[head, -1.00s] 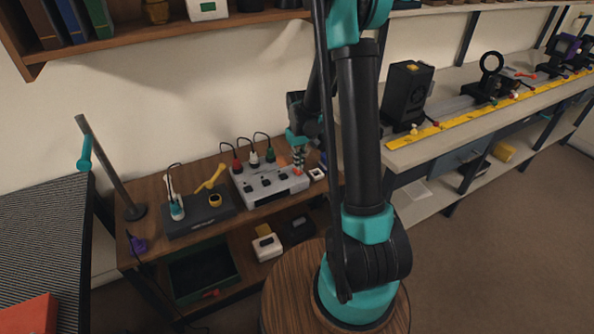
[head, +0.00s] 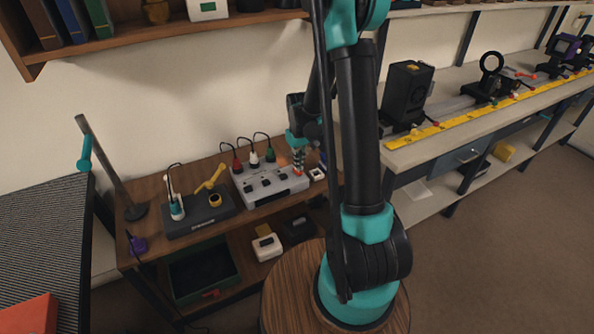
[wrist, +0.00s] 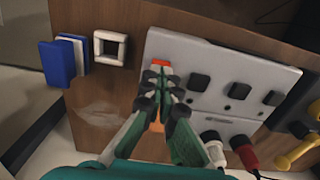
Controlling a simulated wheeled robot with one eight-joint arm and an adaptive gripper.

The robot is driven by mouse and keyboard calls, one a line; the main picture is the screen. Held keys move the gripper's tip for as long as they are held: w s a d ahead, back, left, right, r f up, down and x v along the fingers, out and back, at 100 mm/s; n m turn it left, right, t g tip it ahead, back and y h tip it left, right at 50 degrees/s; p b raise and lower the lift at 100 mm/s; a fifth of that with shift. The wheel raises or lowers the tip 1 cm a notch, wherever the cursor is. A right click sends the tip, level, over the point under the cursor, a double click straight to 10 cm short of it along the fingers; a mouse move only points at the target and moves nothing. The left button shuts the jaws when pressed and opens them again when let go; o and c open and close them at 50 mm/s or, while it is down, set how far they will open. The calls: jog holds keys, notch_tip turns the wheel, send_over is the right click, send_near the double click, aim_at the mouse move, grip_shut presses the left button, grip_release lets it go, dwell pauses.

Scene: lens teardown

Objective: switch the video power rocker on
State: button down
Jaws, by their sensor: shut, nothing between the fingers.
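The grey control box (head: 262,190) stands on the wooden bench, with several dark rockers and knobs on its face. In the wrist view its pale panel (wrist: 222,62) fills the upper right, with dark rockers (wrist: 199,82) in a row. An orange-red part (wrist: 160,65) shows at the panel's left end, partly hidden by my fingers. My gripper (wrist: 152,92) is shut and empty, its fingertips over that part; contact cannot be told. In the head view my gripper (head: 298,168) is at the box's right end. I cannot read any labels or tell the rocker's position.
A white square frame (wrist: 109,48) and a blue block (wrist: 57,63) lie beside the panel. A dark block (head: 198,212) with a yellow tool stands left of the box.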

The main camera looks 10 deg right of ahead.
jog(key=shift+f, duration=0.7)
dwell(0.4)
jog(key=shift+r, duration=3.5)
jog(key=shift+s, duration=0.1)
